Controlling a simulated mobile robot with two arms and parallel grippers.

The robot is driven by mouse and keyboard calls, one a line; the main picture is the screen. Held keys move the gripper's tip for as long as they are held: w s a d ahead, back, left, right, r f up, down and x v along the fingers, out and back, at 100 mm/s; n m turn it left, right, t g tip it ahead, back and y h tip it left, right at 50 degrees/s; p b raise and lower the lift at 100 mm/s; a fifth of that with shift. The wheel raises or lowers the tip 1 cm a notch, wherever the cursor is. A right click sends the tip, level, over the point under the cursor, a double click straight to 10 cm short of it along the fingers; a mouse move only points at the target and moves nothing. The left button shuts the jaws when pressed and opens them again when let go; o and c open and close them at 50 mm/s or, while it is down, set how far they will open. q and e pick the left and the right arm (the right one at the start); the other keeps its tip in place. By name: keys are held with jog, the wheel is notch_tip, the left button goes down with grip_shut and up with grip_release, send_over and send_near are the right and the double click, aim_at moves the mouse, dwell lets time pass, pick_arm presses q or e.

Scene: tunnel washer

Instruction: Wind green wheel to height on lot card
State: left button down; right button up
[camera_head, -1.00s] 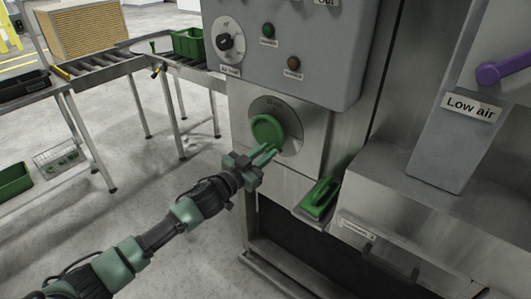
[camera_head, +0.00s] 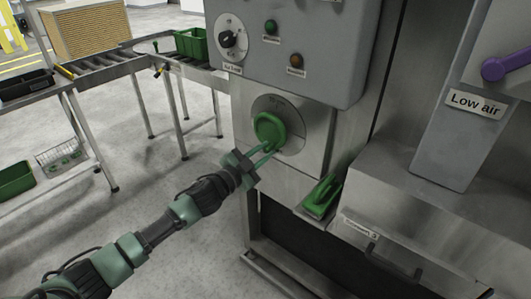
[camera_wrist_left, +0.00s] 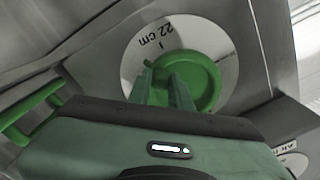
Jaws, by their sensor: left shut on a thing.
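The green wheel (camera_head: 269,129) sits on a round pale dial plate (camera_head: 291,112) on the front of the grey machine. In the left wrist view the green wheel (camera_wrist_left: 205,75) shows close, and the dial (camera_wrist_left: 150,45) reads "22 cm" near a small mark. No lot card can be made out. My right gripper is not in view.
A green handle (camera_head: 321,197) sits on a ledge right of the wheel. Above are a black knob (camera_head: 228,39) and green and brown buttons. A purple lever (camera_head: 505,66) stands by the "Low air" label. Roller conveyors with a green crate (camera_head: 191,43) stand left over open floor.

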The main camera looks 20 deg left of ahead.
pick_arm(q)
jog(key=shift+w+a, duration=0.1)
jog(key=shift+a, duration=0.25)
dwell(0.5)
jog(key=shift+w+a+r+m, duration=0.15)
jog(key=shift+a+m, duration=0.15)
jog(key=shift+m, duration=0.55)
jog(key=shift+w+a+m, duration=0.1)
jog(key=shift+a+m, duration=0.2)
jog(key=shift+m, duration=0.55)
dwell(0.4)
jog(key=c, duration=1.3)
grip_release()
jog(key=shift+f, duration=0.2)
jog(key=b+v, duration=0.2)
jog(key=v, duration=0.5)
jog(key=shift+s, duration=0.4)
